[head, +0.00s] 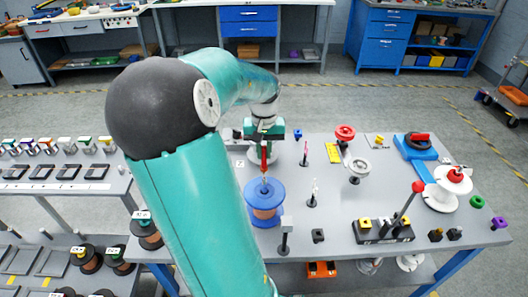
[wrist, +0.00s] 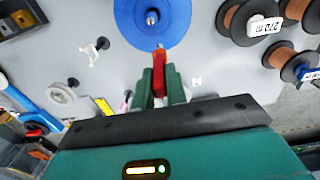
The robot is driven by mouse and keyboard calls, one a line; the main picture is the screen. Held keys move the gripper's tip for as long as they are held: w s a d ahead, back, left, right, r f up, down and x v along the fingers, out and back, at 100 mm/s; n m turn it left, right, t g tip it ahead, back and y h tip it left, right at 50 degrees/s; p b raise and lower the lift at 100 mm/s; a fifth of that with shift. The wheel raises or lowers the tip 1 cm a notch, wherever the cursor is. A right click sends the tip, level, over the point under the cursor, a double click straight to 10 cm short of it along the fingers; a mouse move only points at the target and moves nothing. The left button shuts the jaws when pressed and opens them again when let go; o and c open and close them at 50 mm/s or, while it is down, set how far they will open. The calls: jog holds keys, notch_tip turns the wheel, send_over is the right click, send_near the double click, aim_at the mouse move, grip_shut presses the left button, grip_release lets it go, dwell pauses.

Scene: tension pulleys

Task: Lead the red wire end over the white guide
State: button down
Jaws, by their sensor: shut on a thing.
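My gripper (head: 264,146) is shut on the red wire end (head: 264,160), a slim red piece with a pale metal tip. In the wrist view the red piece (wrist: 160,70) stands between the green fingers (wrist: 160,92), its tip pointing at the blue spool (wrist: 152,38). In the head view the tip is over or just behind the top of the blue spool (head: 264,217); the height gap cannot be told. The white guide (head: 314,189), a small white hook on a dark foot, stands to the right of the spool, apart from my gripper. It also shows in the wrist view (wrist: 92,52).
A pink-topped post (head: 304,153) stands behind the white guide. A white wheel (head: 357,168) and red knob (head: 344,132) are farther right. A grey post (head: 285,235) stands in front. A black block with a red-knobbed lever (head: 384,232) is at front right.

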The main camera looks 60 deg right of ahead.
jog(key=shift+r, duration=0.25)
